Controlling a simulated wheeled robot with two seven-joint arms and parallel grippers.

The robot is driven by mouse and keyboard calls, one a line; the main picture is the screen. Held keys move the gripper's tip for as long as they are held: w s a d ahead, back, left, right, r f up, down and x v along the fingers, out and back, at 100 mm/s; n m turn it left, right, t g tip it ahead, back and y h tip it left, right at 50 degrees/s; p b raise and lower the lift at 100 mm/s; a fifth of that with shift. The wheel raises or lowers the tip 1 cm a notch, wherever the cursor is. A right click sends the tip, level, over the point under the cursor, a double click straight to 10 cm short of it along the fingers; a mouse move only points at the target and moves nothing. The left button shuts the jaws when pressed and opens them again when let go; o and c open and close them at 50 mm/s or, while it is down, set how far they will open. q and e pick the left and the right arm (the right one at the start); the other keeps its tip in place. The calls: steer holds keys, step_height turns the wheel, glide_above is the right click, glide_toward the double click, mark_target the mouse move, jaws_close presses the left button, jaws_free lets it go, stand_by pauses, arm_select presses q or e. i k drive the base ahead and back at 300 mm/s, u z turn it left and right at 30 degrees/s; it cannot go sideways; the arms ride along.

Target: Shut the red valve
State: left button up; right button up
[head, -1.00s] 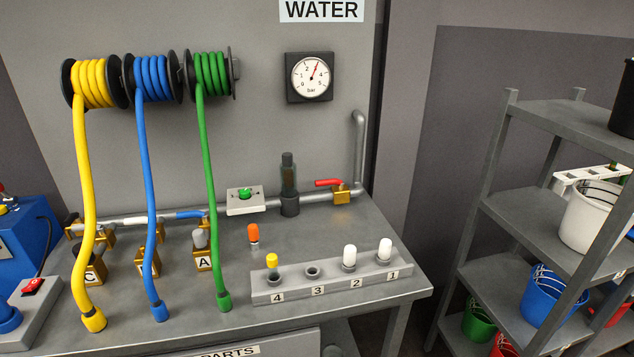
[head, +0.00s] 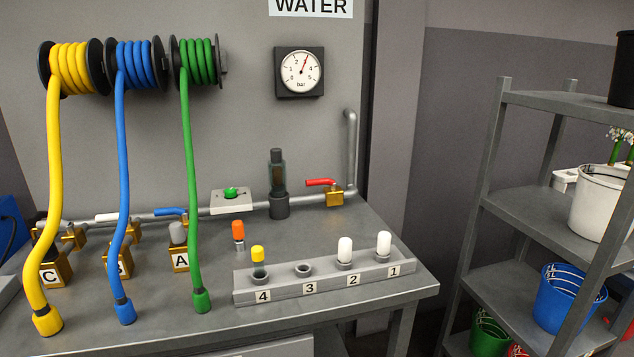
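The red valve (head: 321,182) is a red lever on a brass body (head: 335,197) at the right end of the grey pipe, at the back of the workbench. The lever lies about level, in line with the pipe, and points left from the brass body. A pressure gauge (head: 299,72) on the wall above has its red needle between 2 and 4, near 3. Neither of my grippers is in the head view.
Yellow, blue and green (head: 190,200) hoses hang from reels over the left of the bench. A grey rack (head: 325,285) with numbered sockets stands at the bench front. A metal shelf (head: 545,225) with buckets stands at the right. The bench between rack and valve is clear.

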mark_target(316, 181)
steer(key=z, duration=1.5)
steer(key=i, duration=1.15)
steer(key=u, duration=2.45)
